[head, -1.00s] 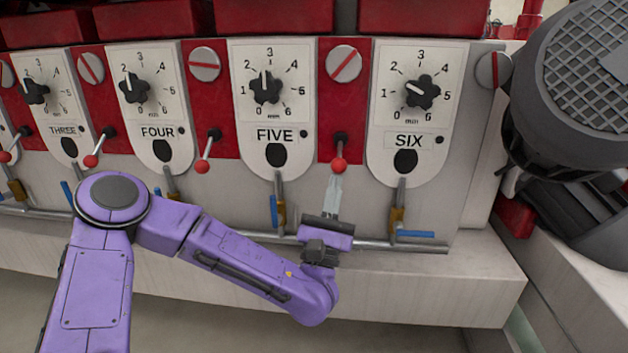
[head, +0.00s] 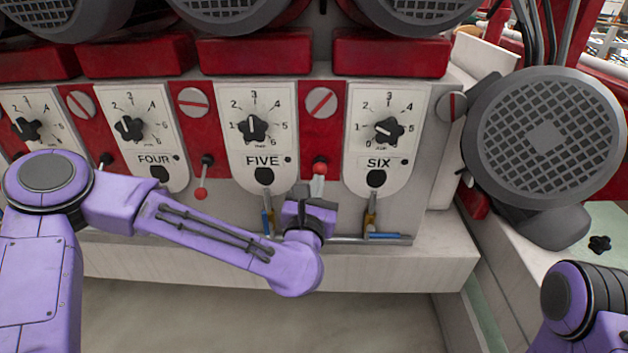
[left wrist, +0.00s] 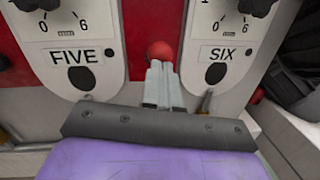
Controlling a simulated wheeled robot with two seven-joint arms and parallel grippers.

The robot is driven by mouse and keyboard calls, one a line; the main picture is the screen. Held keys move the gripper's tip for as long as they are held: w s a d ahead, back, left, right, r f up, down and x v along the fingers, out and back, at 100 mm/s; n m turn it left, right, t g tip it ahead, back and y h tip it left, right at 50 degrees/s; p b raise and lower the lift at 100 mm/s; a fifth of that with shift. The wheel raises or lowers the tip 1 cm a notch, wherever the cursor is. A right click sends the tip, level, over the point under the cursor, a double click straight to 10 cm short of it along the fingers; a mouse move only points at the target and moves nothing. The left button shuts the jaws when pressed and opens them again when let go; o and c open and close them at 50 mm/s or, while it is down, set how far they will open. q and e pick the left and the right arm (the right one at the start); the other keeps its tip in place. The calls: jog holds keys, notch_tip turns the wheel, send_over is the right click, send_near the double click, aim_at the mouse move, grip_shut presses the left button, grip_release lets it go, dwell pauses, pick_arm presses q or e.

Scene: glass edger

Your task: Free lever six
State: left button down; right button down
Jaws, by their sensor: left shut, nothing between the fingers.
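The lever between the FIVE and SIX panels has a red ball knob (head: 320,168), which also shows in the left wrist view (left wrist: 161,50). The SIX panel (head: 378,150) is just right of it, with a black dial. My left gripper (head: 317,186) is below the knob, with its fingers pointing up at it. In the left wrist view my left gripper (left wrist: 162,74) is shut and empty, its tips just under the knob. I cannot tell whether they touch it. The lever's stem is mostly hidden. My right gripper is out of view.
Another red-knobbed lever (head: 201,192) hangs between FOUR and FIVE. A pipe with a blue-handled valve (head: 384,235) runs below the panels, above a pale ledge (head: 400,270). A large grey motor (head: 545,137) stands at the right. The floor in front is clear.

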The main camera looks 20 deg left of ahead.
pick_arm(q)
jog(key=shift+w+r+p, duration=0.15)
jog(key=shift+r+p, duration=0.15)
jog(key=shift+r, duration=0.1)
dwell(0.3)
jog(key=s+f+p, duration=0.2)
jog(key=s+p, duration=0.4)
jog(key=s, duration=0.7)
jog(key=shift+d+f, duration=0.25)
jog(key=shift+d, duration=0.15)
